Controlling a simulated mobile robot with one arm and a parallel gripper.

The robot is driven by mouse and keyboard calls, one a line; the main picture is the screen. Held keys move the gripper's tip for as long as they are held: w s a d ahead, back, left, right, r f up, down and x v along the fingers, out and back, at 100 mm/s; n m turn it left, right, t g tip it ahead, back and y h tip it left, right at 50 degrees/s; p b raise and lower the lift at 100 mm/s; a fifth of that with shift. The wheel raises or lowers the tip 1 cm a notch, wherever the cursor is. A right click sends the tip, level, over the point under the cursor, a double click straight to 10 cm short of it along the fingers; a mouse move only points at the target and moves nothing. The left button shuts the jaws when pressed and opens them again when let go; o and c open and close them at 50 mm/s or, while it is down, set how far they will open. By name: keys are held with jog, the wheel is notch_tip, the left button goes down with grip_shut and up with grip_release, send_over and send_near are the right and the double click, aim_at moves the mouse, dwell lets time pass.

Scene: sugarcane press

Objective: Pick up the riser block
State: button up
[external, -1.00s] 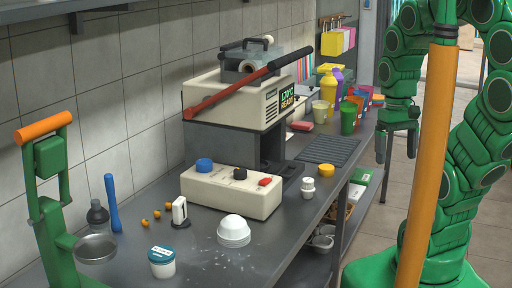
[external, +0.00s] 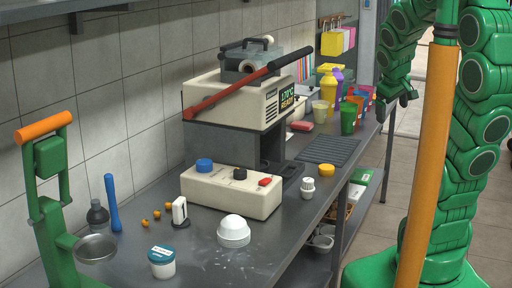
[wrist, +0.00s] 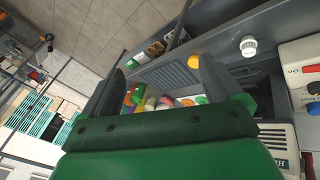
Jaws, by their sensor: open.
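I cannot tell for sure which object is the riser block. My gripper (external: 398,98) is raised at the upper right in the external view, beyond the counter's right edge. In the wrist view my gripper (wrist: 161,66) has its two dark fingers wide apart, with nothing held between them. Between and beyond the fingers, the wrist view shows the ribbed drain mat (wrist: 172,75), a yellow lid (wrist: 196,61) and colourful cups. Part of that view is hidden by the fingers and the green palm.
The beige press (external: 232,103) with its red lever stands on the grey counter (external: 285,235). A control box (external: 230,192), white dome (external: 233,230) and teal-lidded jar (external: 162,262) are in front. Cups, including a green cup (external: 348,118), stand at the back. A green cane stand (external: 52,210) is left.

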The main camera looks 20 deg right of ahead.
jog(key=w+d+f+n+t, duration=0.25)
jog(key=w+d, duration=0.35)
jog(key=w, duration=0.7)
jog(key=w+d+f+n+t, duration=0.1)
jog(key=w+d+f+t, duration=0.4)
jog(key=w, duration=0.7)
jog(key=n+g+y, duration=0.3)
jog(key=y, duration=0.9)
send_near(330, 167)
jog(key=x, duration=0.3)
jog(key=shift+x, duration=3.4)
jog(key=shift+s+a, duration=0.1)
jog(key=shift+s, duration=0.05)
jog(key=c, duration=1.1)
